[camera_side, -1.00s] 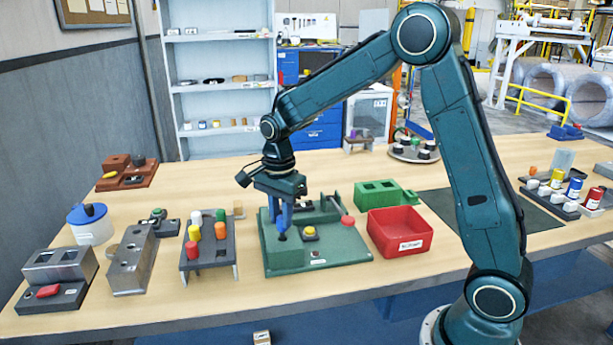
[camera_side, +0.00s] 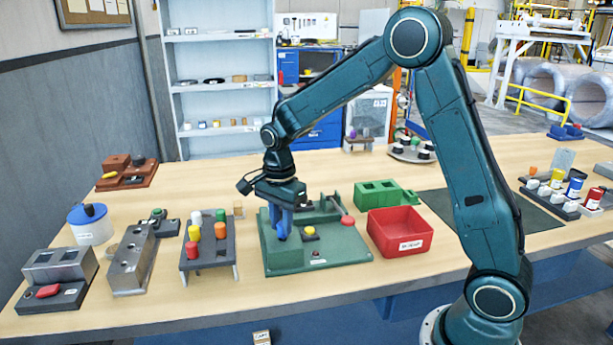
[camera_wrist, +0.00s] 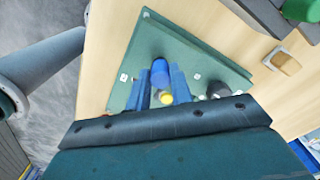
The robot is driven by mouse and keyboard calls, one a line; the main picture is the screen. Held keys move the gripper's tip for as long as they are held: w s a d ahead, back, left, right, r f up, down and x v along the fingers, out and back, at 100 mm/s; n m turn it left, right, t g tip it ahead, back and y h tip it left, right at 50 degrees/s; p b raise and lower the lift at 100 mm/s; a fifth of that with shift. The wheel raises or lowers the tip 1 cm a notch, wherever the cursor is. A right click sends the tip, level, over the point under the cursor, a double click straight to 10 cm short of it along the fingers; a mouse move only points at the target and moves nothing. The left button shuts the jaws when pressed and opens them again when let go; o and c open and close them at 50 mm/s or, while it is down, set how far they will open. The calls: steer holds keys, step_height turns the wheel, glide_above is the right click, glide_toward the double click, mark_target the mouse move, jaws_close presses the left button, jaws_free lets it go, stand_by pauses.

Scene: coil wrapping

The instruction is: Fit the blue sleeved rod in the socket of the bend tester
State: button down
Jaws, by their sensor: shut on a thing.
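The blue sleeved rod (camera_wrist: 160,72) shows in the wrist view as a blue cylinder between my gripper's two blue fingers. My gripper (camera_side: 282,236) is shut on it and points down over the left block of the green bend tester (camera_side: 330,255). I cannot tell how deep the rod sits. The tester has a yellow button (camera_side: 309,231) and a lever with a red knob (camera_side: 347,220).
A red bin (camera_side: 398,232) stands right of the tester, with a green block (camera_side: 384,193) behind it. A grey rack of coloured caps (camera_side: 208,243) stands to the left, near a grey metal block (camera_side: 133,258). Bare table lies behind the tester.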

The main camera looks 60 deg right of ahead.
steer(key=c, duration=1.2)
jaws_free()
steer(key=shift+o, duration=0.2)
step_height(320, 180, up, 14)
steer(key=s+a+n+t, duration=0.2)
steer(key=s+n, duration=0.7)
steer(key=s, duration=0.3)
steer(key=s+a+n+t, duration=0.1)
steer(key=s+n+t, duration=0.2)
steer(key=s+n, duration=0.6)
steer(key=s, duration=0.4)
steer(key=shift+a+r+n+t, duration=0.3)
steer(key=shift+a+r+n, duration=0.05)
steer(key=shift+r+n, duration=0.05)
